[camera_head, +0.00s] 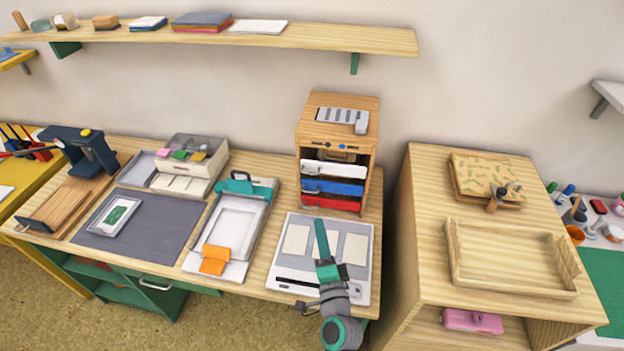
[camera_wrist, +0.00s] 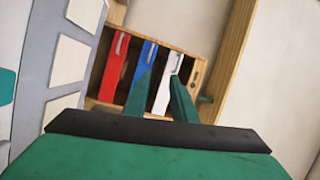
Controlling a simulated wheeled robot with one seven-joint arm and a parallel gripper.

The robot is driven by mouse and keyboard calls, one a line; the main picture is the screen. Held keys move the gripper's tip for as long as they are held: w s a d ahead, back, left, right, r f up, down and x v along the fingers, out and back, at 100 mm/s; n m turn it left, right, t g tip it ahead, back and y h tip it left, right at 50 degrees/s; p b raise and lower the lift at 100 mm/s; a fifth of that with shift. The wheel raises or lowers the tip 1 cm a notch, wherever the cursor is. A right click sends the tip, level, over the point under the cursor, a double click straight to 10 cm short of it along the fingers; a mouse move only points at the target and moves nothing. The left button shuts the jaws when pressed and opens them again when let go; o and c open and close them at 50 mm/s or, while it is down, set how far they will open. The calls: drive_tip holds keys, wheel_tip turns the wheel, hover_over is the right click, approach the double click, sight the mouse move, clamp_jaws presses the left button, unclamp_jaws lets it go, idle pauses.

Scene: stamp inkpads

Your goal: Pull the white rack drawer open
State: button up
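The white rack drawer (camera_head: 333,169) is the top drawer of the wooden rack (camera_head: 337,106), above the blue and red drawers, and looks shut. In the wrist view the white drawer (camera_wrist: 168,82) stands on its side, with a small pale handle (camera_wrist: 177,64). My gripper (camera_head: 321,228) is over the table in front of the rack, apart from it. In the wrist view my gripper (camera_wrist: 162,76) has its two green fingers apart with nothing held. The fingers point at the rack, one on each side of the white drawer in the picture.
The blue drawer (camera_head: 333,187) and red drawer (camera_head: 331,203) sit just below. A board with pale cards (camera_head: 356,248) lies under my arm. A tray with an orange clip (camera_head: 215,259) is to the left. A wooden cabinet (camera_head: 425,220) stands close on the right.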

drive_tip(key=w+a+r, duration=0.1)
drive_tip(key=w+r, duration=0.2)
drive_tip(key=w, duration=0.4)
drive_tip(key=w+a+r+m+y, duration=0.1)
drive_tip(key=w+r, duration=0.2)
drive_tip(key=w, duration=0.4)
drive_tip(key=shift+w+t, duration=0.3)
drive_tip(key=shift+w, duration=0.05)
drive_tip(key=shift+a, duration=0.15)
clamp_jaws()
drive_tip(key=shift+r+y, duration=0.1)
drive_tip(key=shift+y, duration=0.2)
drive_tip(key=shift+a, duration=0.2)
